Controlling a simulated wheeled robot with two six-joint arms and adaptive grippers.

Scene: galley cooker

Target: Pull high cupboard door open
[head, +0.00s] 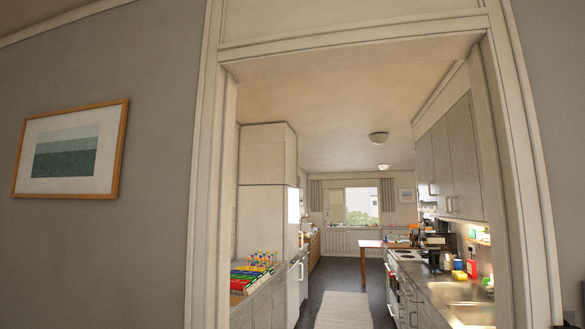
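Grey high cupboard doors (464,158) hang on the right wall of the galley kitchen, beyond the doorway. They look shut, with small bar handles (450,204) near their lower edges. A tall pale cupboard (267,160) stands on the left side, also with its upper doors shut. I cannot tell which door the task means. Neither of my grippers shows in the head view, and both cupboards are well ahead of me.
A white door frame (207,170) surrounds the opening. A narrow rug (343,309) lies on the dark floor between the left counter and the right counter with sink (470,312). A red-brown table (372,244) stands further back. A framed picture (70,150) hangs left.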

